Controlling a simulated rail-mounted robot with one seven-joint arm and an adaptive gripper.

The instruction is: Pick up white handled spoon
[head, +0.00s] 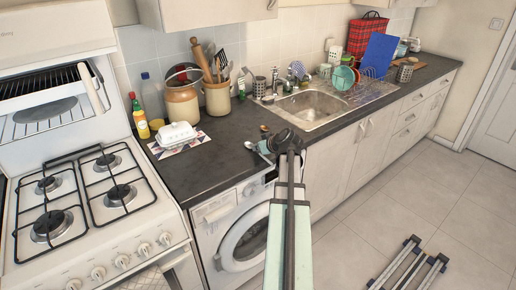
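A small spoon (250,145) lies on the dark counter near its front edge, above the washer. A second small spoon-like item (264,128) lies just behind my gripper.
A white butter dish (177,134) sits on a patterned mat at left. The gas stove (95,205) adjoins the counter. Jars with utensils (217,98) stand behind, and a sink (312,104) is at right. The washer (240,238) is under the counter.

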